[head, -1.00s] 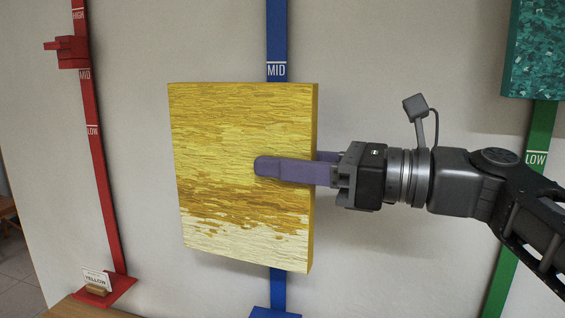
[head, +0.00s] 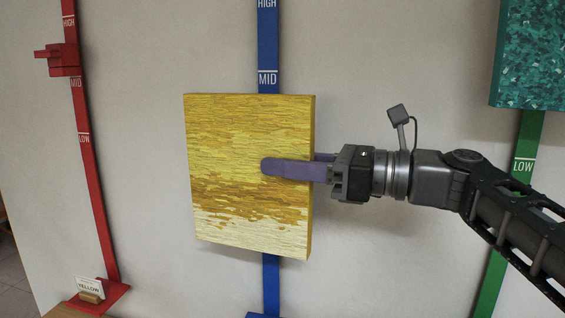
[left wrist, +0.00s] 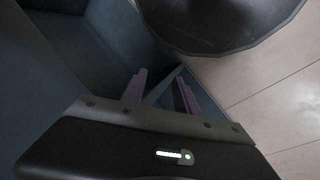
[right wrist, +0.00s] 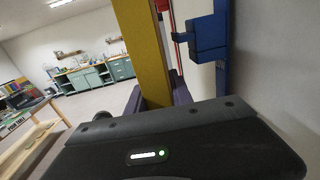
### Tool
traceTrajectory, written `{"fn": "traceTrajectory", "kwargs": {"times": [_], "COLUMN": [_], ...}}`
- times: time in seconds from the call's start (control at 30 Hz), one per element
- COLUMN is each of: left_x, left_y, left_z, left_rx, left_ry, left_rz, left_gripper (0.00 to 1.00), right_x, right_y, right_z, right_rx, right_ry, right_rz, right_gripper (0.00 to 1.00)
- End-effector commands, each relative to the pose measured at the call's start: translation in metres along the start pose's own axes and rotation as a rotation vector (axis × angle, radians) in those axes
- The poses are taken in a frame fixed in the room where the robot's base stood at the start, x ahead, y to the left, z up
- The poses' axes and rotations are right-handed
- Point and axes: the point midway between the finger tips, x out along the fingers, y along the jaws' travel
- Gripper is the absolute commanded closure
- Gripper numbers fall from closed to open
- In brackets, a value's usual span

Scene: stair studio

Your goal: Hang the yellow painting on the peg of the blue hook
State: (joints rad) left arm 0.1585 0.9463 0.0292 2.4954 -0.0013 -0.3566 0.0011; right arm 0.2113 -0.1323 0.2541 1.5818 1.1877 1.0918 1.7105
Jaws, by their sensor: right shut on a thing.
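The yellow painting (head: 245,130) is a thick square canvas, held upright in front of the blue post (head: 268,50) in the head view. My right gripper (head: 290,168) is shut on its right edge, one purple finger across the front face. The painting's edge (right wrist: 150,50) also shows between the fingers in the right wrist view. There the blue hook (right wrist: 208,38), a block with a peg pointing left, stands on its post, apart from the painting. The painting hides the hook in the head view. My left gripper (left wrist: 160,92) is open and empty above the floor.
A red post with a red hook (head: 64,60) stands at the left, with a "YELLOW" card (head: 89,287) at its foot. A teal picture (head: 530,55) hangs over the green post (head: 522,150) at the right. The wall between the posts is bare.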

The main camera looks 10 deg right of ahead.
Motion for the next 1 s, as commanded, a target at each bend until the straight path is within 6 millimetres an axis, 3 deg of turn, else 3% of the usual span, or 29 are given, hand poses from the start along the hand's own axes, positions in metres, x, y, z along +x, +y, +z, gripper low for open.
{"fn": "traceTrajectory", "kwargs": {"times": [0.63, 1.0], "left_x": [-0.012, -0.005], "left_y": [0.005, 0.002], "left_z": [0.000, 0.000], "left_rx": [0.000, 0.000], "left_ry": [-0.001, 0.000], "left_rz": [0.000, 0.000], "left_gripper": [0.64, 0.64], "right_x": [0.003, 0.003], "right_y": [-0.042, -0.041], "right_z": [-0.002, -0.014], "right_rx": [0.001, -0.001], "right_ry": [-0.001, -0.001], "right_rz": [0.000, 0.000], "right_gripper": [1.00, 1.00]}}
